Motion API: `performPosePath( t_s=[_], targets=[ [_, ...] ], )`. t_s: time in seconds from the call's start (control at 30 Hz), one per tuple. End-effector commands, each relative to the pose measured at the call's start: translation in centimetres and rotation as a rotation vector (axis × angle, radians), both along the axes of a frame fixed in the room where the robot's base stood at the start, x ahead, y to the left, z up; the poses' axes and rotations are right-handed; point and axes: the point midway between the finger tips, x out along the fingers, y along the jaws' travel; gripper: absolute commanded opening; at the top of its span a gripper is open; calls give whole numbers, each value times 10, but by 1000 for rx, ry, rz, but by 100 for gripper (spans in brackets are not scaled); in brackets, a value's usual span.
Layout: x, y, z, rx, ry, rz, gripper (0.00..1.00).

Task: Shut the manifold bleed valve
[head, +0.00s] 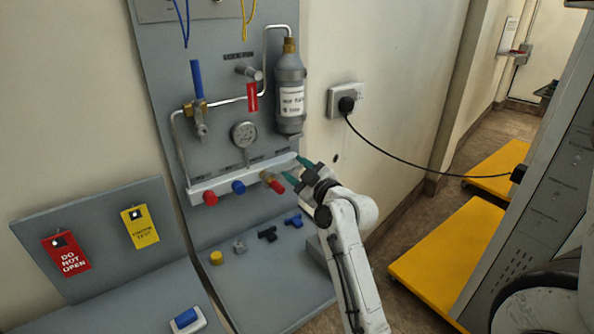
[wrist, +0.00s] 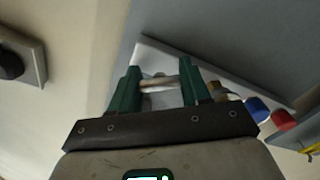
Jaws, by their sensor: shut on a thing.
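The manifold (head: 243,178) is a pale bar low on the grey panel; it also shows in the wrist view (wrist: 228,76). My gripper (head: 297,170) is at its right end, with green fingers on either side of a small part there. In the wrist view my gripper (wrist: 160,82) is shut on a thin pale and reddish handle (wrist: 158,82), which looks like the bleed valve. The fingers hide its ends, and I cannot tell how far it is turned. In the head view my gripper mostly hides it.
A grey bottle (head: 290,75) hangs above. Small fittings lie on the shelf below. A black cable (head: 400,158) runs right.

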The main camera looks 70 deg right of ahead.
Motion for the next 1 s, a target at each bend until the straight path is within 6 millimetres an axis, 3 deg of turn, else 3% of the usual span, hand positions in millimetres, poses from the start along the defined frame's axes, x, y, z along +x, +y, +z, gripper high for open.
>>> performPosePath(
  t_s=[1.0],
  targets=[
    [0, 1, 1, 748, -455, 0, 16]
  ],
)
